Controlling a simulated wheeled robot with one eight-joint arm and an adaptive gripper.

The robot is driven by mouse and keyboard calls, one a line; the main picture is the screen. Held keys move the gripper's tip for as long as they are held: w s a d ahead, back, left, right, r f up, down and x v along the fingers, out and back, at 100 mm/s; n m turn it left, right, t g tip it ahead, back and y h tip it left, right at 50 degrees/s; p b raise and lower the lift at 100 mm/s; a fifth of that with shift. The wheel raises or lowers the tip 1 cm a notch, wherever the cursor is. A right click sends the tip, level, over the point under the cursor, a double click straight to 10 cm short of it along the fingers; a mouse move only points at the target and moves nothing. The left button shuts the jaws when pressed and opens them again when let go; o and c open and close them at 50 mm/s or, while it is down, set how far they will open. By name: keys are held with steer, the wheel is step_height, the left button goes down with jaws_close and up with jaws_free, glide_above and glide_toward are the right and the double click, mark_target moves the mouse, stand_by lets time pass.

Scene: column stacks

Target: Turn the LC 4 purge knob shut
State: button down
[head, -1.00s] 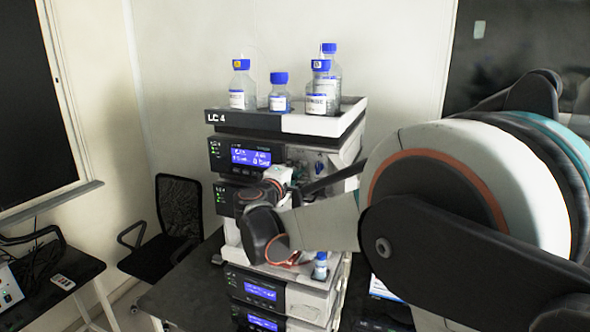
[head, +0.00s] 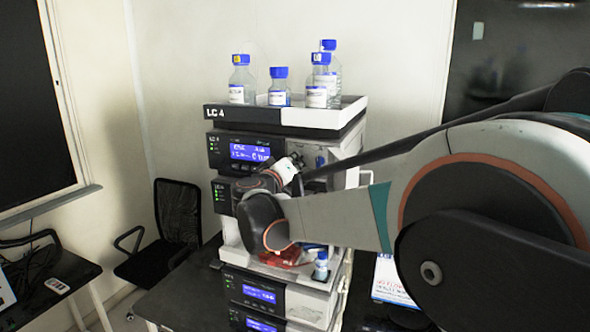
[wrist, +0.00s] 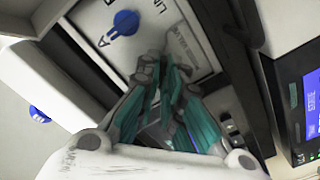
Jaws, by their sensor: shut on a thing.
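The LC 4 stack (head: 228,113) stands in the middle of the head view, with its name on the top tray. Its upper module has a lit blue display (head: 250,152). My gripper (wrist: 160,78) shows in the wrist view with its teal-lined fingers brought together against a pale, labelled panel (wrist: 188,58). The fingers are shut on the purge knob, which is mostly hidden between the grey fingertips. A round blue part (wrist: 125,22) marked A sits on the panel beyond them.
Several blue-capped bottles (head: 279,86) stand in the top tray. A small vial (head: 321,265) stands on a lower ledge, near a red part (head: 285,257) below my wrist. A chair (head: 176,215) is at the left; a dark display (wrist: 302,105) is close at the right in the wrist view.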

steer(key=m+b, duration=0.1)
steer(key=m, duration=0.3)
steer(key=shift+f+m+b, duration=0.2)
steer(key=shift+m+b, duration=0.1)
steer(key=shift+b, duration=0.05)
steer(key=shift+r+m+b, duration=0.1)
steer(key=shift+m+b, duration=0.4)
steer(key=shift+m, duration=1.4)
steer(key=c, duration=1.7)
jaws_free()
steer(key=shift+s+a, duration=0.1)
steer(key=v, duration=0.7)
steer(key=shift+s+r, duration=0.1)
steer(key=shift+s, duration=0.05)
